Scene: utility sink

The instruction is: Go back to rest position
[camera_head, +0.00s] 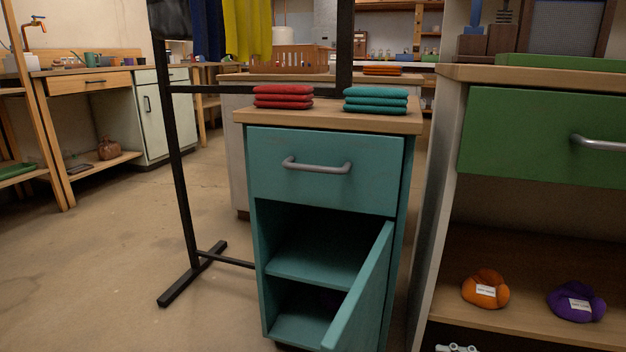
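Neither of my grippers shows in the head view, and no part of my arms can be made out with certainty. In front stands a teal cabinet (322,203) with a wooden top. Its drawer (325,172) is shut and has a grey handle (316,165). Its lower door (361,290) stands open toward me on the right side. The upper shelf (305,265) inside looks empty. A dark purplish thing, hard to make out, lies in the shadow below.
Folded red cloths (283,97) and teal cloths (375,100) lie on the top. A black rack (176,150) stands at left. A green-drawered unit (535,135) at right holds orange (485,288) and purple (576,301) bundles. Floor (110,250) at left is clear.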

